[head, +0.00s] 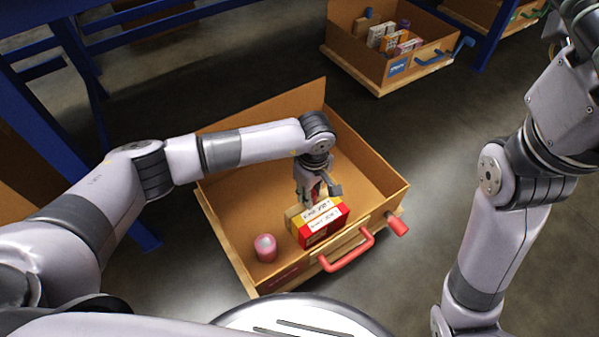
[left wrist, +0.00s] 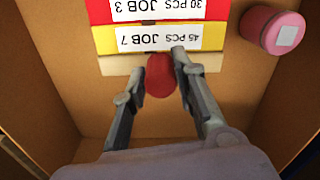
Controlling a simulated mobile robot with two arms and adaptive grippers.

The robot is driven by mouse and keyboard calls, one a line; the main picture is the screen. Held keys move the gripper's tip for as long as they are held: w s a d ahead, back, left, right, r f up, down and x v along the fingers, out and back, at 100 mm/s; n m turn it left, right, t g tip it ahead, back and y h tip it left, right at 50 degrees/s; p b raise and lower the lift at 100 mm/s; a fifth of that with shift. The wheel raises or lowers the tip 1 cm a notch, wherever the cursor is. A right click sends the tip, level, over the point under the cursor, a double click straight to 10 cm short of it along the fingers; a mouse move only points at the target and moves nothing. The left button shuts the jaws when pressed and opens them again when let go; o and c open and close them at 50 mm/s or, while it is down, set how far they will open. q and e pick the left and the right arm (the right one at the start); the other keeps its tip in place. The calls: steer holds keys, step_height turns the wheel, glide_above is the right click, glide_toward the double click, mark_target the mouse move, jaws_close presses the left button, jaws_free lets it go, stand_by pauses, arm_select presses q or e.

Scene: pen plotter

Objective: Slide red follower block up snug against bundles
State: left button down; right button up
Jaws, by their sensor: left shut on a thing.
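In the left wrist view, the follower block shows as a pale plate (left wrist: 113,65) with a red knob (left wrist: 160,78) on its near face. My left gripper (left wrist: 158,72) is shut on this red knob. Beyond the plate stand a yellow bundle (left wrist: 104,41) labelled JOB 7 and a red bundle (left wrist: 98,10) labelled JOB 3. Plate and yellow bundle look very close; I cannot tell if they touch. In the head view my left gripper (head: 309,192) reaches down into the drawer behind the red bundle (head: 322,232) and partly hides the follower. My right gripper is out of view.
The wooden drawer (head: 225,225) has a red handle (head: 345,252) on its front. A pink cylinder (head: 265,247) stands in its front left corner, beside the bundles. The drawer floor behind the follower looks clear. Another drawer (head: 345,42) with a blue handle stands farther back.

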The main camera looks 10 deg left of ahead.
arm_select(q)
steer(key=shift+s+d, duration=0.95)
steer(key=shift+d, duration=0.05)
steer(key=c, duration=1.3)
jaws_free()
steer(key=shift+w+a, duration=0.1)
steer(key=shift+r, duration=0.1)
step_height(320, 180, up, 12)
